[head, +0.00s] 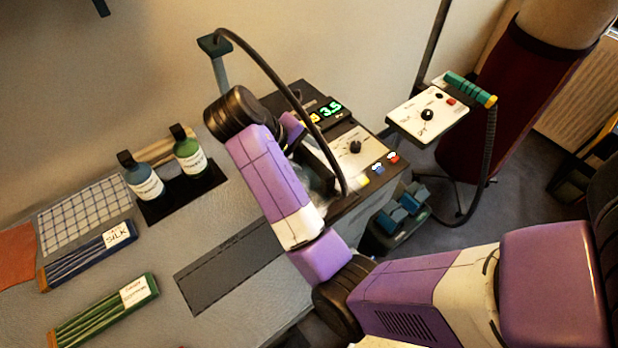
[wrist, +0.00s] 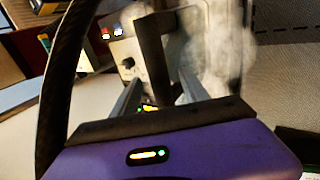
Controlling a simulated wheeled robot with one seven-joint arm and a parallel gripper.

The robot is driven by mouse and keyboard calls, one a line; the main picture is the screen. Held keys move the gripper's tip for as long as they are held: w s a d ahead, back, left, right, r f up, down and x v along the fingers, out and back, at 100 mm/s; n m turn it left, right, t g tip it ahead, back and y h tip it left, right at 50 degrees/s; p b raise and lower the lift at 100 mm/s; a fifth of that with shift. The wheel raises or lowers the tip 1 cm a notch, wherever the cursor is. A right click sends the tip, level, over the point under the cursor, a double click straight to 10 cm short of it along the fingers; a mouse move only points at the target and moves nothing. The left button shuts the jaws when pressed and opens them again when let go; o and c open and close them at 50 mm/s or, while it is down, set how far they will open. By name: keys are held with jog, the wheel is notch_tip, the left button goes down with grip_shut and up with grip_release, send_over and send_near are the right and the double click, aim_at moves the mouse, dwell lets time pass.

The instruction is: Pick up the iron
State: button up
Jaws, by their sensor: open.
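The iron's dark handle (wrist: 152,58) shows in the wrist view, rising in the space between my gripper's two grey fingers. White steam drifts beside it on the right. My gripper (wrist: 160,78) is open, with a finger on either side of the handle; I cannot tell whether either finger touches it. In the head view my purple arm hides most of the iron, and only faint steam shows beside the arm. A black hose (head: 275,72) arches down from a stand to that spot, and a dark hose (wrist: 68,75) also runs along the left of the wrist view.
A control station (head: 352,148) with a lit display stands behind my arm. A second control panel (head: 425,116) stands right.

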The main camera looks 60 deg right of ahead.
aim_at(311, 170)
jog(key=shift+b+x, duration=0.55)
jog(key=shift+x, duration=0.85)
grip_shut()
jog(key=shift+r, duration=0.1)
